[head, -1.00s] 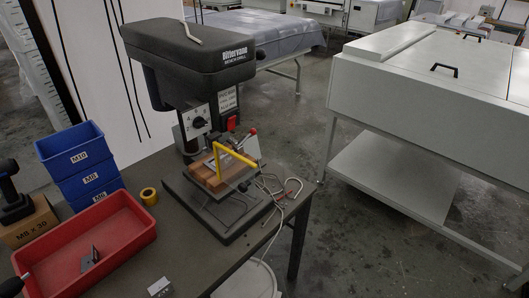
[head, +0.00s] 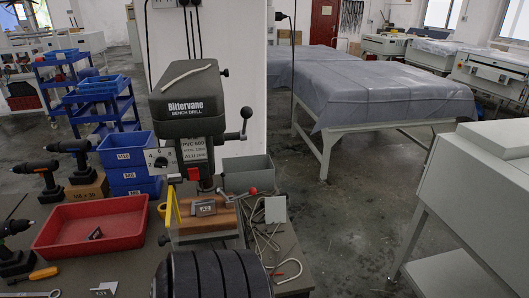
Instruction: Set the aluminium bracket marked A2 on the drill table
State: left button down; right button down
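The bench drill (head: 190,104) stands on the workbench near the middle of the head view. A small grey metal piece (head: 203,208), whose mark looks like A2, sits on a brown wooden block (head: 222,222) on the drill table, below the drill head. The drill table itself is mostly covered by the block. Another small grey piece (head: 103,288) lies on the bench at the bottom edge; its mark is too small to read surely. A dark piece (head: 95,233) lies in the red tray (head: 75,244). Neither gripper is in view.
A yellow bar (head: 172,211) stands left of the block. Bent rods and hooks (head: 268,240) lie to its right. Blue bins (head: 128,165), cordless drills (head: 72,158) and a grey bin (head: 247,174) stand around. A black ribbed part covers the bench's front. Open floor lies right.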

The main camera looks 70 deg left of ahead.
aim_at(206, 208)
jog(key=i+u, duration=0.35)
jog(key=i+l+u, duration=0.3)
jog(key=i, duration=0.25)
jog(key=i+u, duration=0.15)
jog(key=u, duration=0.3)
jog(key=i+u, duration=0.2)
jog(key=u, duration=0.3)
jog(key=i+u, duration=0.15)
jog(key=u, duration=0.3)
jog(key=i+l+u, duration=0.15)
jog(key=u, duration=0.3)
jog(key=i+l+u, duration=0.1)
jog(key=u, duration=0.4)
jog(key=l, duration=0.1)
